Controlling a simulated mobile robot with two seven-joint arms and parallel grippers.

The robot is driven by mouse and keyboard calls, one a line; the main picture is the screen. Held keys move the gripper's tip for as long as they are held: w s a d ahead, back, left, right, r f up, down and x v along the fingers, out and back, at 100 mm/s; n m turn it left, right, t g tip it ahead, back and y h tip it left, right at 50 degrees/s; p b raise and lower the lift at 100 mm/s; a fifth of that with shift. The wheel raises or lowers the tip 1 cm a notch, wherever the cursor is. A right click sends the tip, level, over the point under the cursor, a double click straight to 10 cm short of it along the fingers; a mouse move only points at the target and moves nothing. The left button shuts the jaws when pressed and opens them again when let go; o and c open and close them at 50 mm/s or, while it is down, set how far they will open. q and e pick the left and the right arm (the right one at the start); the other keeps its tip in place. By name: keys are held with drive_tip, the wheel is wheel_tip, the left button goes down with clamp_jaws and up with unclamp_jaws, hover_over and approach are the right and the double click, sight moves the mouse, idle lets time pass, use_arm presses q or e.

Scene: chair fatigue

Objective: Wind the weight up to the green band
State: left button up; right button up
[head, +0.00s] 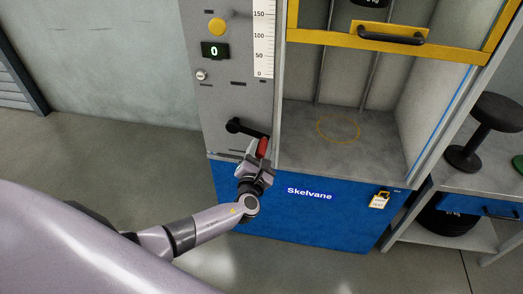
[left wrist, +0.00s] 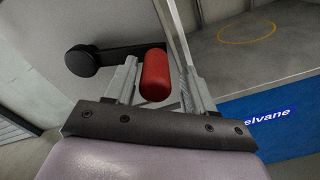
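The crank (head: 240,127) is a black arm on the grey panel, with a red handle (head: 263,147) at its lower right end. My left gripper (head: 258,157) is at the red handle. In the left wrist view the handle (left wrist: 155,75) lies between the two fingers, close to the left one, with a gap on the right, so the gripper looks open around it. A dark weight (head: 371,2) shows only its bottom at the top edge. A scale (head: 263,40) marked 0 to 150 shows no green band in view. My right gripper is not in view.
The display (head: 215,51) reads 0, below a yellow knob (head: 217,27). A yellow-framed guard with a handle (head: 390,34) crosses the bay above a yellow floor ring (head: 338,130). A side bench (head: 450,182) stands right.

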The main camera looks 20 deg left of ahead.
use_arm(q)
drive_tip(key=shift+r, duration=0.2)
drive_tip(key=shift+s+d, duration=0.1)
drive_tip(key=shift+s, duration=0.3)
drive_tip(key=p+v, duration=0.1)
drive_tip(key=v, duration=0.5)
drive_tip(key=shift+s+f, duration=0.15)
drive_tip(key=shift+s, duration=0.05)
drive_tip(key=s+d+f+n+g+h+p, duration=0.25)
drive_tip(key=s+f+n+g, duration=0.45)
drive_tip(key=s+n, duration=0.75)
drive_tip(key=s+r+n+h, duration=0.2)
drive_tip(key=s+n, duration=0.2)
drive_tip(key=n, duration=0.7)
drive_tip(key=s+d+r+n+h+p, duration=0.1)
drive_tip(key=s+n, duration=0.3)
drive_tip(key=n, duration=0.8)
drive_tip(key=shift+d+r+h, duration=0.2)
drive_tip(key=shift+r+h, duration=0.15)
drive_tip(key=shift+r, duration=0.05)
